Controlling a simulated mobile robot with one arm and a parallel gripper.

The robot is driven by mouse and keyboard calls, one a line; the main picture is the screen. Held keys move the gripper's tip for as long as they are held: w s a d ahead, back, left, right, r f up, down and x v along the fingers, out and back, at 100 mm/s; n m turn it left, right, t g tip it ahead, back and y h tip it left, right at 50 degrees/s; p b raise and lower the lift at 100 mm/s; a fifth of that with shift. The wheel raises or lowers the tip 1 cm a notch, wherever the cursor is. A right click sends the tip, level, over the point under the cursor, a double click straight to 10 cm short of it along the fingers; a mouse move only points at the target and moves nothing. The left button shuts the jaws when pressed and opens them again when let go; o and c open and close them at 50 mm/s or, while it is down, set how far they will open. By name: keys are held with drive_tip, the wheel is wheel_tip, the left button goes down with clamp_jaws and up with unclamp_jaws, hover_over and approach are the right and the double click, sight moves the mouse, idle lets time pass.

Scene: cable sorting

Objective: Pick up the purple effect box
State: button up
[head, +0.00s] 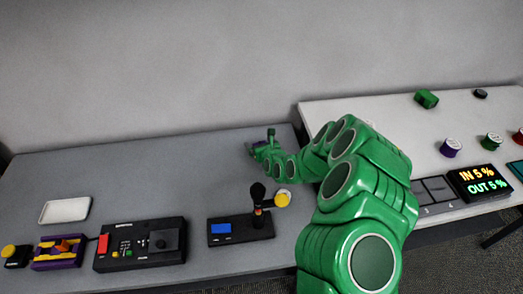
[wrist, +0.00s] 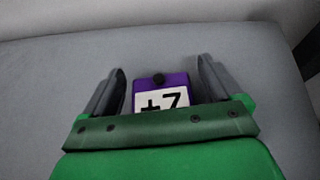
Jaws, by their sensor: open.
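The purple effect box (wrist: 176,80) shows in the wrist view, with a white label reading "+7" and a dark knob on top. It lies on the grey table, between the fingers of my gripper (wrist: 160,68). My gripper is open, with a finger on each side of the box and a gap visible on both sides. Its lower part is hidden behind the gripper's body. In the head view my gripper (head: 262,147) is low at the back right of the grey table, and the arm hides most of that spot.
On the grey table (head: 150,170) stand a joystick unit (head: 231,229), a black control panel (head: 140,246), a purple-and-yellow device (head: 57,252) and a white tray (head: 65,210). The white table (head: 390,112) at right holds a display (head: 480,182) and several small items.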

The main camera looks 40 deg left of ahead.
drive_tip(key=c, duration=1.1)
drive_tip(key=shift+c, duration=0.3)
drive_tip(key=shift+r, duration=0.1)
